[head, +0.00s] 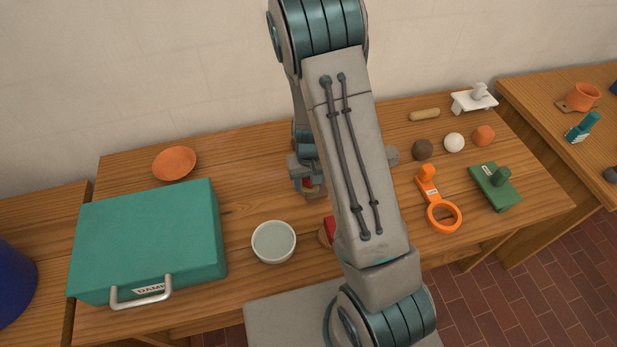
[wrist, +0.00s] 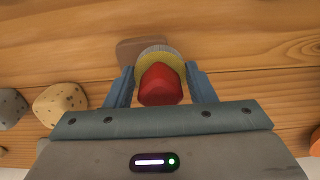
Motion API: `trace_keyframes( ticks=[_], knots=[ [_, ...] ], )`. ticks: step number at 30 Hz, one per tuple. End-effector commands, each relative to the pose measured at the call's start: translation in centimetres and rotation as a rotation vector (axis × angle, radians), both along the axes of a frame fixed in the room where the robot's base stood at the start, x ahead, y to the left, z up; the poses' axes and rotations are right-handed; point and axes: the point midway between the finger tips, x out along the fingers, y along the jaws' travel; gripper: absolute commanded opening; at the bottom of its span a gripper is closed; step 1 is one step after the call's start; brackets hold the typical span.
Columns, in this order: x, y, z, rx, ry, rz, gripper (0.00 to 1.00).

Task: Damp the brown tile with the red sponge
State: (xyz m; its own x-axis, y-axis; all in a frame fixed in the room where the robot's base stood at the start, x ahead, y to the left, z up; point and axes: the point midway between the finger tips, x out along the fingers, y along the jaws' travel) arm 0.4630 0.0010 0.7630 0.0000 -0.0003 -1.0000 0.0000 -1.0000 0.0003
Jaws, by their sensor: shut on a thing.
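My gripper (wrist: 160,88) is shut on the red sponge (wrist: 160,84), which has a red block-like top and a round yellowish pad with a pale rim below it. The brown tile (wrist: 138,48) lies on the wooden table just beyond the sponge in the wrist view, partly hidden by it. I cannot tell whether the pad touches the tile. In the head view my gripper (head: 308,186) is partly behind my arm, with a little red and yellow showing between its fingers.
A bowl (head: 274,242), green case (head: 150,240) and terracotta saucer (head: 174,163) stand left of my arm. A red object (head: 329,230) is half hidden by it. Right are an orange ring tool (head: 443,215), green block (head: 495,187) and balls. Speckled (wrist: 60,103) and grey (wrist: 10,108) lumps lie nearby.

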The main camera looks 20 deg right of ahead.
Motion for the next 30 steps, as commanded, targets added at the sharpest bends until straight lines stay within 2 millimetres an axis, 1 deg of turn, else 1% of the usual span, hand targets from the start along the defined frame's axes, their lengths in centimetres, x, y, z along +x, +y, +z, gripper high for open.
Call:
trace_keyframes(
  ticks=[5,17,23,30],
  knots=[
    [-0.4,0.0,0.0,0.0,0.0,0.0,0.31],
    [-2.5,-0.1,-0.2,0.0,0.0,0.0,0.31],
    [-2.6,-0.4,-0.3,0.0,0.0,-0.001,0.31],
    [-2.5,-1.8,-0.5,0.0,-0.001,-0.002,0.31]
  ],
)
